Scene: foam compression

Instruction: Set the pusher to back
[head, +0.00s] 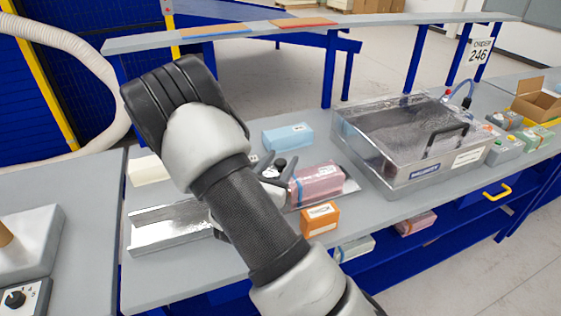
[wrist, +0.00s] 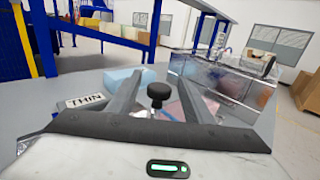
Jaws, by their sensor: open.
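A black knob (head: 281,163), which appears to be the pusher's handle, stands at the left end of the pink foam block (head: 318,186). It also shows in the wrist view as a round black knob (wrist: 157,92) on a short post. My gripper (wrist: 163,82) is open, with its two grey fingers on either side of the knob and apparently apart from it. In the head view my gripper (head: 273,172) is low over the bench beside the knob, partly hidden by my forearm. The pusher's body and base are mostly hidden.
A metal trough (head: 165,228) lies left on the bench. A blue foam block (head: 287,137) is behind the knob, and an orange block (head: 320,217) is in front of the pink one. A large clear-lidded box (head: 400,135) stands right. A "THIN" label (wrist: 86,101) lies left.

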